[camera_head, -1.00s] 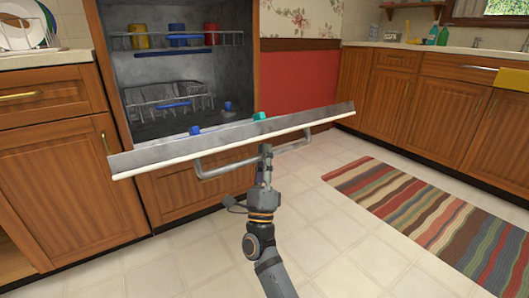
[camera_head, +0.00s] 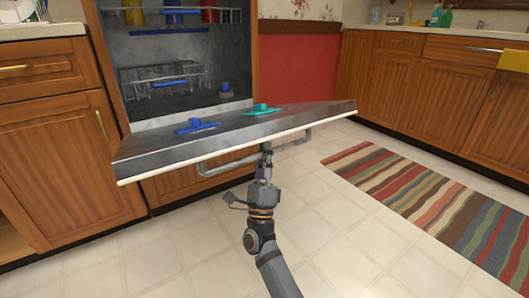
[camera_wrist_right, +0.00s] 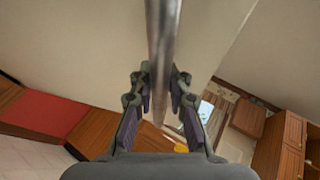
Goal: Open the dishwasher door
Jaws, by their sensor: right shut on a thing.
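The dishwasher door (camera_head: 150,149) is tipped well outward in the head view, its grey inner face showing with a blue piece (camera_head: 196,126) and a teal piece (camera_head: 261,109) on it. Its bar handle (camera_head: 215,170) runs along the outer side. My right gripper (camera_head: 266,150) is at the handle, shut on it. In the right wrist view the handle bar (camera_wrist_right: 163,50) passes between the two fingers (camera_wrist_right: 161,95). The dishwasher's interior (camera_head: 190,60) is visible, with an upper rack and a lower rack (camera_head: 165,82). My left gripper is not in view.
Wooden cabinets (camera_head: 60,150) stand left of the dishwasher, and more cabinets (camera_head: 440,100) line the right. A striped rug (camera_head: 430,195) lies on the tile floor at right. The floor in front of the door is clear.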

